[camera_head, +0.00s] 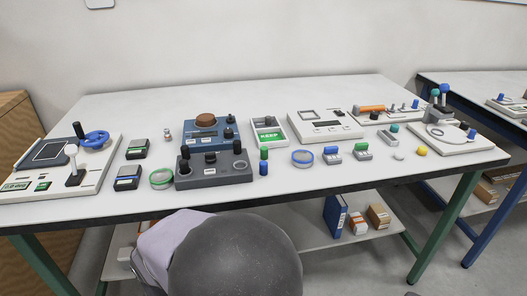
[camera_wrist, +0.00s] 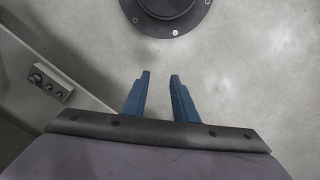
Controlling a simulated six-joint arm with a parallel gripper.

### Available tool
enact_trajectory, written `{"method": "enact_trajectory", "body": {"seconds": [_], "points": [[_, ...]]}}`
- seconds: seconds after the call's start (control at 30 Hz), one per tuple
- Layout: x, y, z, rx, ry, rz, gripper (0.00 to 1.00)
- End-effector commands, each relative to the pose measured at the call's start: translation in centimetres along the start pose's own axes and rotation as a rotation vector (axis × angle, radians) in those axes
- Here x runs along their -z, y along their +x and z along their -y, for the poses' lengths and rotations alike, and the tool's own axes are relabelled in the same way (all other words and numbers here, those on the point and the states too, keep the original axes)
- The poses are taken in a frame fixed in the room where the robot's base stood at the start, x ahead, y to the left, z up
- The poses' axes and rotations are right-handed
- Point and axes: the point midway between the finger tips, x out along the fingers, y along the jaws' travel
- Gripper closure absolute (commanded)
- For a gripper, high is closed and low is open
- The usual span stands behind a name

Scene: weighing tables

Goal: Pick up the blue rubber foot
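I cannot tell for certain which thing is the blue rubber foot. A small dark-blue upright piece (camera_head: 263,168) stands near the front edge of the table, just in front of a green one (camera_head: 264,154); it may be the foot. My gripper (camera_wrist: 160,75) shows in the wrist view with its two blue fingers apart and nothing between them. It hangs over bare grey floor, away from the tabletop. In the head view its fingers are not seen; only rounded parts of my arm show at the bottom.
The white table (camera_head: 330,178) holds a dark grey control box (camera_head: 213,172) left of the blue piece and a blue ring (camera_head: 303,157) to its right. A green ring (camera_head: 161,179), a yellow knob (camera_head: 422,151) and several devices also stand there. The front strip is mostly clear.

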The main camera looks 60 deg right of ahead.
Motion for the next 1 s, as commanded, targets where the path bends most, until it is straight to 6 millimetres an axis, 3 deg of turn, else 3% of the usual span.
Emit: {"method": "enact_trajectory", "body": {"seconds": [0.03,0.67,1.0], "points": [[-0.3,-2.9,-0.8,0.001,0.037,0.014,0.74],[-4.4,-17.6,-8.2,0.035,0.402,0.172,0.74],[-7.0,-25.3,-13.8,0.011,0.506,0.23,0.74]]}}
